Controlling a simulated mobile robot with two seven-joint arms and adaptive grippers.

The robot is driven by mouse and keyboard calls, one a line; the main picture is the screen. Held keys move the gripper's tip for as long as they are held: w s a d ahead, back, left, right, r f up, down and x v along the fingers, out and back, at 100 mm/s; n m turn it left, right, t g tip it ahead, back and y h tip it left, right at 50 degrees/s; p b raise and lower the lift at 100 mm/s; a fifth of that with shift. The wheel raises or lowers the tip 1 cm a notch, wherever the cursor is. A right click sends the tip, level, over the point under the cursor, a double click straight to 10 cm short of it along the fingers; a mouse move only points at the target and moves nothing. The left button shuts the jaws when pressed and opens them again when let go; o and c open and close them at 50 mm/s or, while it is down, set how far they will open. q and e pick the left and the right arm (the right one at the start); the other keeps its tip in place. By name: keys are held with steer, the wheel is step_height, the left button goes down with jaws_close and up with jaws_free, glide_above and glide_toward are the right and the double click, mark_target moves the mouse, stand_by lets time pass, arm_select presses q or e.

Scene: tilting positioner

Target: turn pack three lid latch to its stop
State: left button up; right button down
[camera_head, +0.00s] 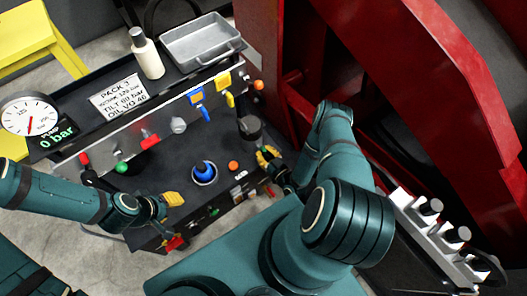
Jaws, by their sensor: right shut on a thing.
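The hydraulic pack (150,185) is a dark box with a pale label plate (118,94) headed "PACK"; its number is too small to read surely. My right gripper (268,158), with yellow fingertips, is at the right end of the dark top. It is shut on a small part there, which seems to be the lid latch; the fingers hide most of it, so its angle cannot be told. My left gripper (168,206) is by the front left edge of the pack, with one yellow fingertip showing clearly. Whether it is open cannot be told.
A gauge (30,116), white bottle (147,54) and metal tray (202,43) are behind. Red steelwork (425,75) bounds the right side.

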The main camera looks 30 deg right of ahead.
stand_by(0.4)
steer(key=c, duration=1)
jaws_free()
steer(key=shift+w, duration=0.1)
steer(key=shift+o, duration=0.2)
steer(key=s, duration=1.2)
steer(key=shift+d, duration=0.45)
